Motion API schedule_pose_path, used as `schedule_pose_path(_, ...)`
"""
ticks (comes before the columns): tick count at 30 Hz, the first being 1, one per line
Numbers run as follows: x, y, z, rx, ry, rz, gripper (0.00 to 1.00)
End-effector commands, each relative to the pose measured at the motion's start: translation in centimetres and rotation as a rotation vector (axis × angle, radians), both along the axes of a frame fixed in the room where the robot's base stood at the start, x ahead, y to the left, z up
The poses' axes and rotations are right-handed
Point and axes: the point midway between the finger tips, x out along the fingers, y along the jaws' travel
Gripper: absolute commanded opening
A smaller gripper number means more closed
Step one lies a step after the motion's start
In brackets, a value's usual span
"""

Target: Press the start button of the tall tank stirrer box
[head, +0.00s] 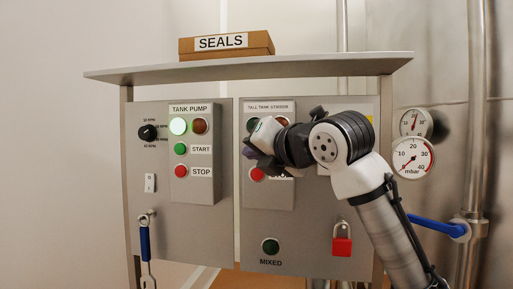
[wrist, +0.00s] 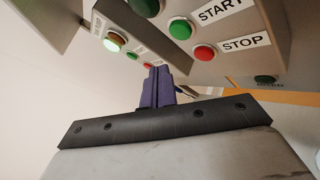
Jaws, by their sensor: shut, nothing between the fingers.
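The tall tank stirrer box (head: 284,200) is a grey box on the right panel, its label partly visible in the head view. My arm hides its start button there; its red stop button (head: 257,174) is partly visible. In the wrist view the green start button (wrist: 180,29) and red stop button (wrist: 205,53) show clearly with their labels. My gripper (head: 249,150) is shut and empty, in front of the left part of the box. In the wrist view its purple fingers (wrist: 158,75) are below and left of the start button, apart from it in the picture.
The tank pump box (head: 193,190) on the left has a lit green lamp (head: 178,126) and its own start button (head: 180,149). A shelf (head: 330,64) juts above the panels. A red padlock (head: 341,246) and a green "MIXED" lamp (head: 270,246) sit below.

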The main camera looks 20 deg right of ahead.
Motion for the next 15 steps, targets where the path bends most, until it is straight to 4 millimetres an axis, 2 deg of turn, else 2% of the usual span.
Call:
schedule_pose_path(6, 1.9, -1.3, 0.3, 0.003, 0.000, 0.000, 0.00)
schedule_pose_path(15, 2.7, -1.8, 0.0, 0.000, 0.000, 0.000, 0.00)
